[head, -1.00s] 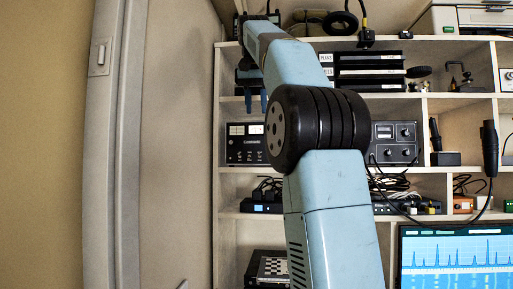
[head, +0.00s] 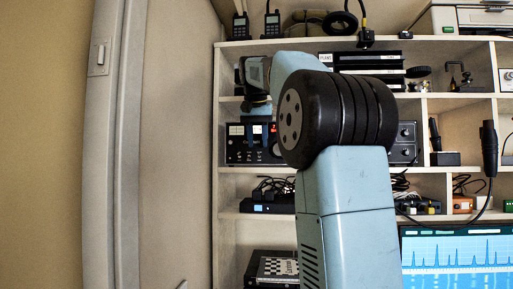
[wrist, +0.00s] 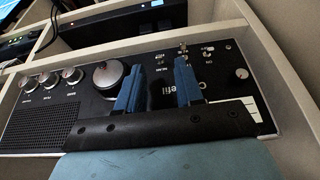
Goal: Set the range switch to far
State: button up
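The black radio panel (head: 238,152) sits in a cubby at the left of the shelving. The wrist view shows its face (wrist: 100,75) close up, with several knobs, a large dial (wrist: 108,73), white meters and small toggle switches (wrist: 183,48). The lettering is too small to tell which switch is the range switch or how it is set. My gripper (wrist: 159,66) is in front of the panel, between the large dial and the toggles. Its two blue fingers are apart with nothing visibly held. In the head view my wrist and arm hide part of the radio.
Wooden cubby walls (wrist: 285,95) and shelf boards (head: 228,170) stand close around the radio. Handheld radios (head: 272,22) stand on the top shelf above. Cables and a box (head: 262,207) lie on the shelf below. A wall is on the left.

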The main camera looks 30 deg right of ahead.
aim_at(259, 154)
jog(key=shift+x, duration=1.35)
grip_shut()
jog(key=shift+a, duration=0.1)
